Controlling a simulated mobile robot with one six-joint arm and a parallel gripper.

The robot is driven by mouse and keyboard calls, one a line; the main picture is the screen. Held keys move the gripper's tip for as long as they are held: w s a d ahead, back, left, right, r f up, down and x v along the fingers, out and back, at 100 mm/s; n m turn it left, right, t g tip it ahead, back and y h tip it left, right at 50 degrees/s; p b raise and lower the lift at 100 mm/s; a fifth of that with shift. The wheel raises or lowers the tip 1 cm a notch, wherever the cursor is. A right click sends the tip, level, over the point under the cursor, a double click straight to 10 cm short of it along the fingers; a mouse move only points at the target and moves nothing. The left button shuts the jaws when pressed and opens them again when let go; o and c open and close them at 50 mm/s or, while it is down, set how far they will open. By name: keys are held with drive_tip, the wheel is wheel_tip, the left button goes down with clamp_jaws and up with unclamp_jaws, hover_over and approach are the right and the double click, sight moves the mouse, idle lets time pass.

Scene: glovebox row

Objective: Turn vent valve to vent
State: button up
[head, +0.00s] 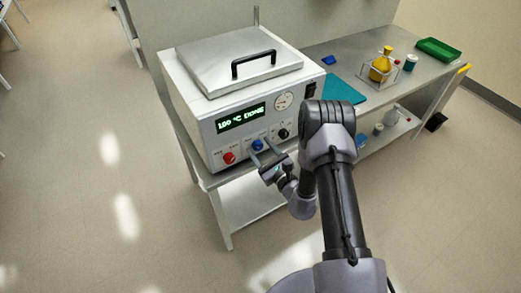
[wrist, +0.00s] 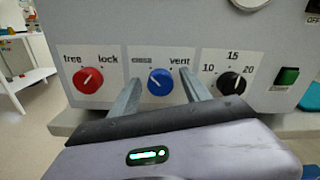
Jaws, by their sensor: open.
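The vent valve is a blue knob (wrist: 160,82) on the front panel of a white box-shaped unit (head: 205,128); it also shows in the head view (head: 257,144). Its panel has a small unreadable label at upper left and "vent" at upper right. A pale pointer mark on the knob seems to point up and left, away from "vent". My gripper (head: 264,153) is open, with one finger on each side of the blue knob in the wrist view. Whether the fingers touch the knob cannot be told.
A red knob (wrist: 88,80) marked "free" and "lock" is left of the blue one. A black dial (wrist: 232,83) and green switch (wrist: 287,77) are right. A lid with a black handle (head: 253,64) tops the unit. A yellow flask (head: 382,64) stands farther right.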

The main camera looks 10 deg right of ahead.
clamp_jaws()
drive_tip(key=shift+m, duration=0.4)
drive_tip(key=m+p, duration=0.1)
drive_tip(key=m, duration=0.2)
drive_tip(key=shift+m, duration=0.4)
drive_tip(key=m, duration=0.4)
drive_tip(key=shift+d+m+p, duration=0.1)
drive_tip(key=shift+m+p, duration=0.2)
drive_tip(key=shift+p, duration=0.05)
drive_tip(key=m, duration=0.4)
drive_tip(key=shift+f+p, duration=0.1)
drive_tip(key=shift+p, duration=0.25)
drive_tip(key=shift+d+f+m, duration=0.1)
drive_tip(key=shift+m, duration=2.4)
